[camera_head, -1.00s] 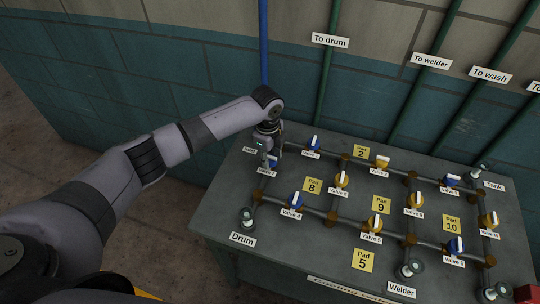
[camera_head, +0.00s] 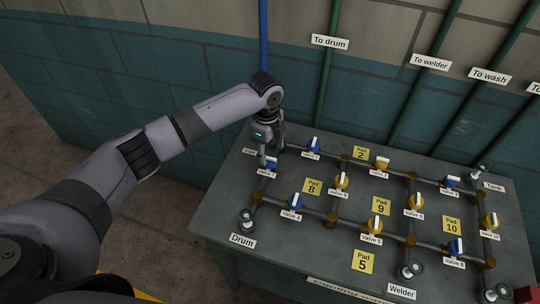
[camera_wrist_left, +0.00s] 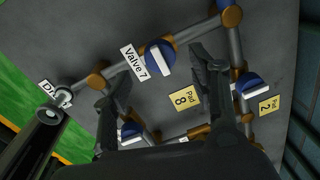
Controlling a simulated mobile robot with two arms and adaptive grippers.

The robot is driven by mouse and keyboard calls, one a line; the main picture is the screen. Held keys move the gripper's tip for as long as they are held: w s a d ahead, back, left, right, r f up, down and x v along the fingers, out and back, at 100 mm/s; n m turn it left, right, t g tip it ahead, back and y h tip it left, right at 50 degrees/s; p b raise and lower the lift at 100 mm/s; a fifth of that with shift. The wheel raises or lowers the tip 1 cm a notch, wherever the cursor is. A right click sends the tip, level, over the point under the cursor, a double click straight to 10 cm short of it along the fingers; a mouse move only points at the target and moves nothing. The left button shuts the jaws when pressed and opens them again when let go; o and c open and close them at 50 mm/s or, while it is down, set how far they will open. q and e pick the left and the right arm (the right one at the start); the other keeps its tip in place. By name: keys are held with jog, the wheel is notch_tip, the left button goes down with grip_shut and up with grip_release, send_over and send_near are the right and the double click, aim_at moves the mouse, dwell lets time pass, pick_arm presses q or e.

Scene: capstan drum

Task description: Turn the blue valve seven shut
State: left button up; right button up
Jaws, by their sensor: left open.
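Valve seven is a blue knob (camera_wrist_left: 157,50) with a white handle bar, set on a grey pipe beside its "Valve 7" label (camera_wrist_left: 134,62). In the wrist view the white bar lies roughly across the pipe. In the head view valve seven (camera_head: 271,163) sits at the left end of the panel, just below my left gripper (camera_head: 270,147) and partly hidden by it. My left gripper (camera_wrist_left: 155,82) is open and empty, its two fingers apart. The knob shows beyond and between the fingertips, apparently without contact. My right gripper is not in view.
The panel table (camera_head: 310,255) carries pipes, other blue valves such as valve four (camera_head: 296,200), and several yellow ones. The drum fitting (camera_head: 246,216) stands at the front left. A blue vertical pipe (camera_head: 263,40) runs down the wall behind my wrist.

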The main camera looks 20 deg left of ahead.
aim_at(268, 162)
pick_arm(q)
notch_tip(268, 162, up, 8)
jog(key=shift+s+f, duration=0.2)
jog(key=shift+s, duration=0.1)
jog(key=shift+a, duration=0.1)
dwell(0.3)
